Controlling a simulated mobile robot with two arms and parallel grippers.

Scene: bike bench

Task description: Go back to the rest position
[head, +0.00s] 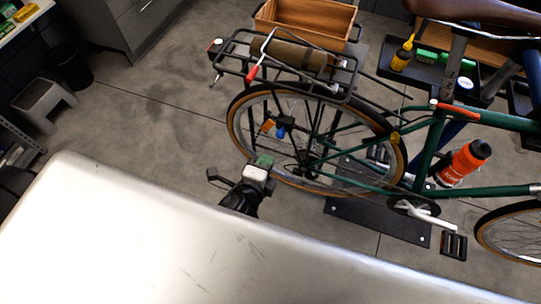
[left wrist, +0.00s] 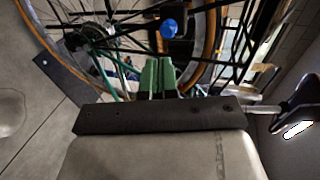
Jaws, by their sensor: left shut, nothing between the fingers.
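My left gripper (head: 264,162) hangs just past the edge of the pale metal surface, close to the bicycle's rear wheel. In the left wrist view its two green fingers (left wrist: 157,76) are together with nothing between them. They point towards the wheel and spokes; I cannot tell how wide the gap is. The green bicycle (head: 425,155) stands upright, with its rear wheel (head: 233,122) nearest the gripper. My right gripper is in neither view.
A scratched metal surface (head: 150,230) fills the lower left. A rear rack (head: 345,80) carries a brown roll (head: 300,55). A grey stool (head: 42,98) stands left; floor between is clear.

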